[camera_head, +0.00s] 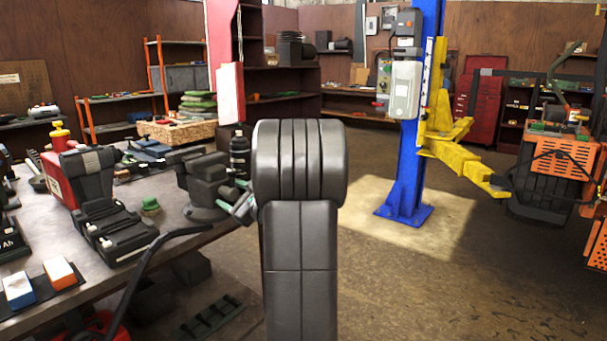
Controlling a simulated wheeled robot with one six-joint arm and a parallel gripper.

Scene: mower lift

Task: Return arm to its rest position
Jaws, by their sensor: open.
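My arm (300,240) stands upright in the middle of the view, a dark grey link topped by a wide ribbed joint.
A workbench (185,238) on the left carries a vise (205,185), a black charger-like device (95,205) and small boxes. A blue lift post (408,150) with a yellow arm (450,140) stands right, near an orange machine (560,160). Floor between is clear.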

